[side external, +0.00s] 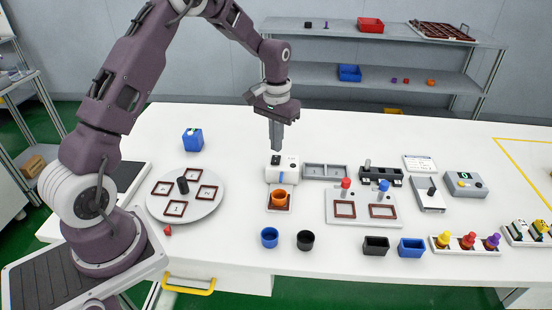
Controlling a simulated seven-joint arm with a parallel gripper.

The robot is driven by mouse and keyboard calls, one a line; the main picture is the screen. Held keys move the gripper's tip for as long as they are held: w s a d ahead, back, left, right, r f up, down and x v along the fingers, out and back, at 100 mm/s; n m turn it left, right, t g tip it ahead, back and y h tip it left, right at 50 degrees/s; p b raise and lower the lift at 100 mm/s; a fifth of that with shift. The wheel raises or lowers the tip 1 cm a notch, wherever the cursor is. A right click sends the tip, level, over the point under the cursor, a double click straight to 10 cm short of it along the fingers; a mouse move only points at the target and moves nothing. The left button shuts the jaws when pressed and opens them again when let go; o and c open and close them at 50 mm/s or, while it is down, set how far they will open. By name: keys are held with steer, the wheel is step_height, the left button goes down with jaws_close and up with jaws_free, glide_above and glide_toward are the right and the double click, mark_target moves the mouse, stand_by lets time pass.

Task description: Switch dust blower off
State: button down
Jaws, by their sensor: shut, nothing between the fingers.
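My gripper (276,148) points straight down with its fingers shut and empty. It is just above or behind a small white machine (272,175) with a black knob or switch (276,160) on top. I cannot tell whether the fingertips touch the switch. An orange pot (279,197) stands in a brown square frame at the front of this machine. No label marks a dust blower. A grey box with a dark lever (430,190) and a grey box with a green display (465,184) stand farther right. Switch positions are too small to read.
A round white turntable (213,205) with brown frames and a blue box (193,139) are at left. Blue (269,237) and black (305,240) cups stand in front. A board with red and blue-topped posts (361,209) is to the right.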

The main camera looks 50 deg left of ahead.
mark_target(276, 157)
step_height(276, 157, up, 5)
steer(key=shift+f, duration=0.1)
stand_by(0.3)
